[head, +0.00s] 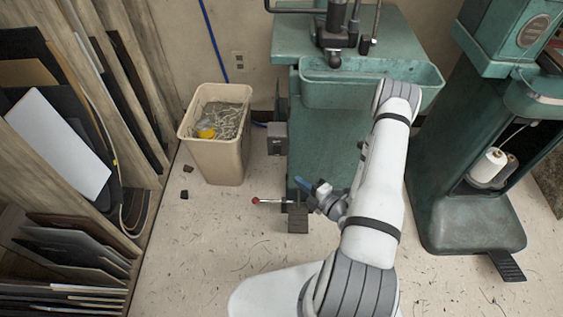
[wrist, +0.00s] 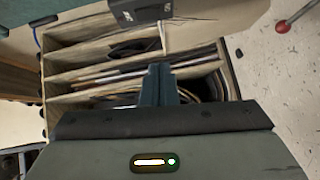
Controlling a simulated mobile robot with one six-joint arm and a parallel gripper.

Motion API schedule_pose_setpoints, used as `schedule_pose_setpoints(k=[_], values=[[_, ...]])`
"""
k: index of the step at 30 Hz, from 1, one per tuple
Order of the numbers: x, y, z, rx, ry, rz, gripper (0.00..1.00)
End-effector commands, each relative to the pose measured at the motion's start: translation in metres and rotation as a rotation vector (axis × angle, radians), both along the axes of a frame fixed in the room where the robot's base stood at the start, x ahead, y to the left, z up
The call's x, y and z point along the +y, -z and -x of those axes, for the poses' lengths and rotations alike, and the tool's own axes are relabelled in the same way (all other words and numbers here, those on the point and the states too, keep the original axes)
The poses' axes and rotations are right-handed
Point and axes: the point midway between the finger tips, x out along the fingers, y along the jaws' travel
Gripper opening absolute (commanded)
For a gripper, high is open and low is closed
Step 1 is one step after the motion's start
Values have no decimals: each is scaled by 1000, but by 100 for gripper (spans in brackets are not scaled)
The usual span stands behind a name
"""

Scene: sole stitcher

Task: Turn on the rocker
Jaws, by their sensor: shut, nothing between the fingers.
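A dark grey switch box (head: 277,138) is fixed to the left side of the green stitcher, beside the bin. In the wrist view a grey box with small pale markings (wrist: 140,12) shows at the top edge, partly cut off; I cannot make out the rocker's position. My gripper (head: 301,184) is below and slightly right of the switch box in the head view, apart from it. In the wrist view its dark blue fingers (wrist: 158,78) are together and empty, below the grey box in the picture.
A lever with a red ball (head: 256,200) sticks out left near my gripper; it also shows in the wrist view (wrist: 283,26). A beige bin (head: 217,150) of scraps stands left of the switch box. A wooden rack (head: 150,70) lines the left side. Floor between is mostly clear.

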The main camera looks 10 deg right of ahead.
Motion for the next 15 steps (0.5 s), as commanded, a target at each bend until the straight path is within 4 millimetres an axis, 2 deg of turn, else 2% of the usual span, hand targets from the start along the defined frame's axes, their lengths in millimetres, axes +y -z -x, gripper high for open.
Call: schedule_pose_setpoints(k=[10,15], values=[[1,0,-2,-1,-2,1,0],[9,2,-14,-2,-7,2,0]])
